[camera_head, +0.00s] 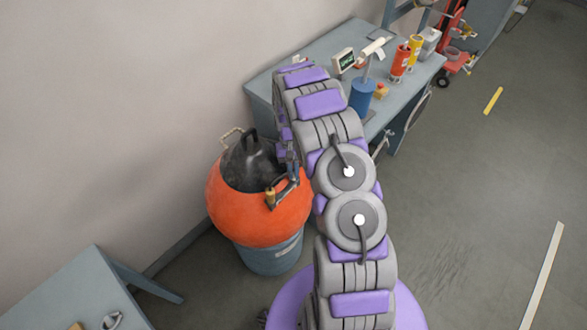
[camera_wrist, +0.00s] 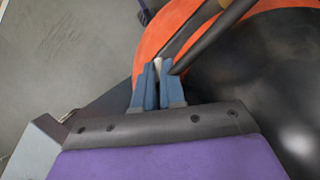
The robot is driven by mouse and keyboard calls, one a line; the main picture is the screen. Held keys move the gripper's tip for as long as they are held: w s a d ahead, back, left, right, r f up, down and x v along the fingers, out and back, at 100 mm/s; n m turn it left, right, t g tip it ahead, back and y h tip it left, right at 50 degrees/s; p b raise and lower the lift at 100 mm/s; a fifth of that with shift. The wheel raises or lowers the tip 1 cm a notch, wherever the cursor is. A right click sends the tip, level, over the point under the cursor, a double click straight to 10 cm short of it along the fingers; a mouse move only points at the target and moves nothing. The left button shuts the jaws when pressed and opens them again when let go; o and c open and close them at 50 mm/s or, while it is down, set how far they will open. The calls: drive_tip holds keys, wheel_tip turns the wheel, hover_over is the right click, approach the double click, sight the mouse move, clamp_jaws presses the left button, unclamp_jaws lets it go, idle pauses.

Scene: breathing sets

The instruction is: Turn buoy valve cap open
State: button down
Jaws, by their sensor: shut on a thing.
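The orange buoy (camera_head: 240,217) with a glossy black top (camera_head: 250,165) sits on a blue-grey drum (camera_head: 270,258). My arm reaches over from the right, and my gripper (camera_head: 273,200) is down at the buoy's near side, by the edge of the black top. A small brass-coloured piece (camera_head: 270,194) shows at the fingertips. In the wrist view my gripper (camera_wrist: 159,72) has its blue fingers closed on a small pale piece, which I take as the valve cap (camera_wrist: 158,64). The fingers hide most of it. The orange skin and black top lie just beyond.
Another table (camera_head: 75,290) stands at lower left. The wall is close behind the buoy. Open floor lies to the right.

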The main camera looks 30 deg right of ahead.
drive_tip(key=n+h+p, duration=0.1)
drive_tip(key=n, duration=0.2)
drive_tip(key=n+h+p, duration=0.1)
drive_tip(key=n, duration=0.1)
drive_tip(key=shift+a+n, duration=0.15)
drive_tip(key=shift+n, duration=0.25)
idle(0.3)
drive_tip(key=c, duration=1.5)
unclamp_jaws()
drive_tip(key=p+v, duration=0.1)
drive_tip(key=v, duration=1.6)
drive_tip(key=shift+a, duration=0.25)
drive_tip(key=shift+w+r, duration=0.1)
